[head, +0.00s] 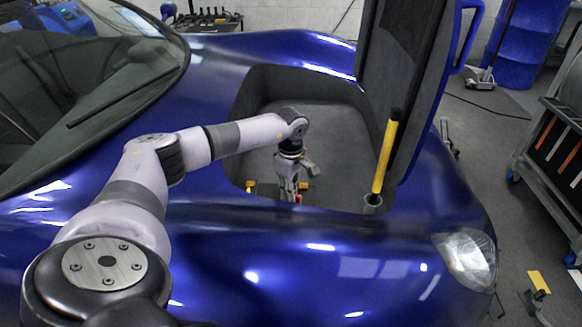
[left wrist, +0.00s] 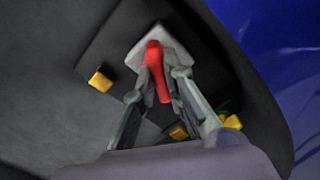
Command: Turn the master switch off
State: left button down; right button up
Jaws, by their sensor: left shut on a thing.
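The master switch has a red key-like handle (left wrist: 155,62) on a pale square plate (left wrist: 180,50), seen in the left wrist view. My left gripper (left wrist: 160,82) has its fingers on both sides of the red handle and is shut on it. In the head view my left gripper (head: 290,192) reaches down into the open front compartment of the blue car (head: 215,265). A little red shows at its fingertips there; the plate is mostly hidden. My right gripper is in neither view.
Yellow blocks stand near the switch, one (left wrist: 100,81) to its left. A yellow-black bar (head: 384,160) stands upright at the compartment's right side. The raised lid (head: 400,75) stands behind it. A tool cart (head: 550,150) is at the right.

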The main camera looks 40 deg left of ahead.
pick_arm(q)
jog(key=shift+r+n+p, duration=0.25)
jog(key=shift+n+p, duration=0.05)
jog(key=shift+n, duration=0.5)
jog(key=shift+n+p, duration=0.8)
jog(key=shift+n, duration=0.4)
jog(key=n+p, duration=0.1)
jog(key=n, duration=0.1)
jog(key=shift+a+f+n+p, duration=0.1)
jog(key=shift+f+n+p, duration=0.05)
jog(key=shift+n+p, duration=0.2)
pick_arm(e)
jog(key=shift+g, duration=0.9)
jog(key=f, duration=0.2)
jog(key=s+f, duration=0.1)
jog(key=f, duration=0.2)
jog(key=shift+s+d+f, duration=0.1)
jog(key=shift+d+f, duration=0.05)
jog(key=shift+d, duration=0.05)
pick_arm(q)
jog(key=c, duration=1.6)
grip_release()
jog(key=shift+c, duration=0.2)
